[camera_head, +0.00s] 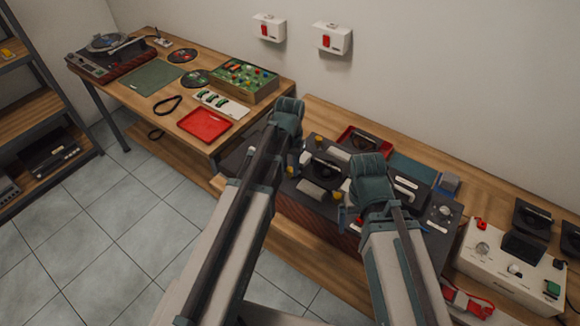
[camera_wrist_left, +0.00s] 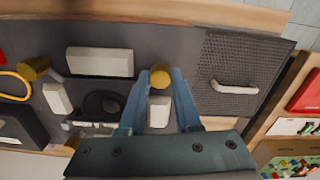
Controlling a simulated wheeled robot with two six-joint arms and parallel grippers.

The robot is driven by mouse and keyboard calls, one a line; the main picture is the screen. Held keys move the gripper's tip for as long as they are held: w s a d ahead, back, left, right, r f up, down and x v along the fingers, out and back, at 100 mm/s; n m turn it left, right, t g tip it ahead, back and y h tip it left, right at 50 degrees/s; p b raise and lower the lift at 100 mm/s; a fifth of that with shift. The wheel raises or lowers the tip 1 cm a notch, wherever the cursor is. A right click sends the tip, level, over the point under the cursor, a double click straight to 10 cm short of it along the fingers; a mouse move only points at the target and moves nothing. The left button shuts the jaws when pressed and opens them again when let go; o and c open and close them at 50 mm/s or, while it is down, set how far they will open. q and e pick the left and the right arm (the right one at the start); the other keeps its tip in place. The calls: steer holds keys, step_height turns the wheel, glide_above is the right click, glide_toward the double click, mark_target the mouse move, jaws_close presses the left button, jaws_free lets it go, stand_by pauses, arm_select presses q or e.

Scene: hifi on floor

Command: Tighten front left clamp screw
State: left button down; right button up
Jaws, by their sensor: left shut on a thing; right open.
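In the left wrist view, a brass clamp screw (camera_wrist_left: 160,75) sits between the tips of my left gripper (camera_wrist_left: 161,84), whose two blue fingers are shut on it. A white block lies just behind it between the fingers. In the head view, my left gripper (camera_head: 291,165) is over the left part of the dark device (camera_head: 240,159) on the bench, its fingertips mostly hidden by the wrist. My right gripper (camera_head: 349,217) is open over the device's front side, apart from the left one. Another brass screw (camera_wrist_left: 36,68) shows at left in the left wrist view.
A perforated panel (camera_wrist_left: 225,65) with a white handle (camera_wrist_left: 235,88) lies beside my left gripper. White blocks (camera_wrist_left: 100,62) stand close on the other side. A white control box (camera_head: 510,265) is at right. A second table holds a red tray (camera_head: 205,124) and a turntable (camera_head: 105,57).

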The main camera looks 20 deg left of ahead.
mark_target(290, 169)
arm_select(q)
steer(key=shift+m, duration=0.8)
steer(key=c, duration=0.6)
jaws_free()
steer(key=shift+r, duration=0.1)
arm_select(e)
steer(key=shift+r, duration=0.15)
arm_select(q)
step_height(290, 169, up, 14)
steer(key=p, duration=1.4)
arm_select(e)
step_height(290, 169, up, 14)
steer(key=shift+f, duration=0.2)
arm_select(q)
steer(key=shift+f, duration=0.2)
